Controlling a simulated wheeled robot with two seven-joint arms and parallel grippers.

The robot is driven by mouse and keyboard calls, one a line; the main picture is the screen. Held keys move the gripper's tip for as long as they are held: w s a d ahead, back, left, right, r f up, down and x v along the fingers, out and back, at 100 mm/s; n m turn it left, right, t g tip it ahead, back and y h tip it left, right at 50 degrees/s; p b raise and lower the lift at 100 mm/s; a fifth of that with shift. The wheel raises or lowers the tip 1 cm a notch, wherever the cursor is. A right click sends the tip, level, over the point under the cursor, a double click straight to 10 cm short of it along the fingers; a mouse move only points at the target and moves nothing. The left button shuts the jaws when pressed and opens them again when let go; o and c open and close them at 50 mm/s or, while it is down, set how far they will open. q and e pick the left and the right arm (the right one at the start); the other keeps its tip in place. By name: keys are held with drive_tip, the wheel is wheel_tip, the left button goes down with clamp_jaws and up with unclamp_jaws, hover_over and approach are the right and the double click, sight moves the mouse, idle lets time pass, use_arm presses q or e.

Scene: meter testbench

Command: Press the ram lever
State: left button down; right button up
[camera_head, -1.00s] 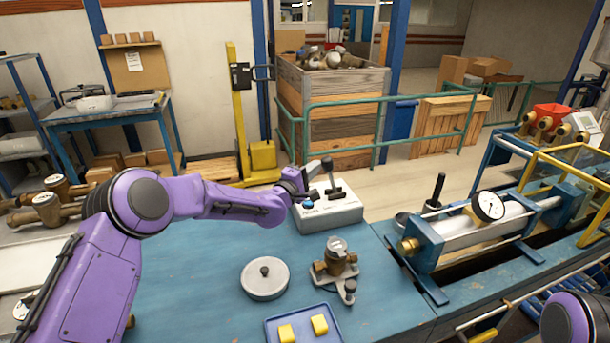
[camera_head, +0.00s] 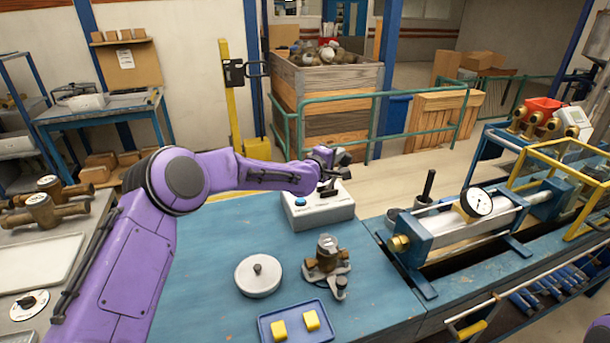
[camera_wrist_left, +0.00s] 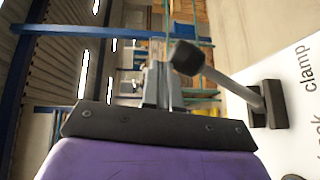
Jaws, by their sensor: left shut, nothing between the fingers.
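The white control box (camera_head: 320,210) stands at the back of the blue bench, with a blue button and a dark lever part (camera_head: 328,188) on top. My left gripper (camera_head: 340,157) is over the box, shut and empty. In the left wrist view its shut fingers (camera_wrist_left: 160,85) are just left of a lever's black knob (camera_wrist_left: 188,57). That lever's grey rod (camera_wrist_left: 232,84) leans up from a black base on the white panel, near the word "clamp". I cannot tell whether the fingers touch the knob, or which lever is the ram lever. My right gripper is out of view.
A round lidded metal piece (camera_head: 258,276), a brass meter on a stand (camera_head: 327,258) and a blue tray (camera_head: 268,326) with yellow blocks are on the bench. The ram rig with a dial gauge (camera_head: 479,202) stands right. The bench's left part is clear.

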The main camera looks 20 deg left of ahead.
use_arm(q)
drive_tip(key=shift+w+d, duration=0.1)
idle(0.5)
drive_tip(key=s+a+r+b, duration=0.2)
drive_tip(key=s+a+r, duration=0.1)
drive_tip(key=s+r, duration=0.4)
drive_tip(key=v, duration=0.3)
drive_tip(key=shift+s+r, duration=0.2)
drive_tip(key=shift+w+d, duration=0.1)
drive_tip(key=shift+d, duration=0.1)
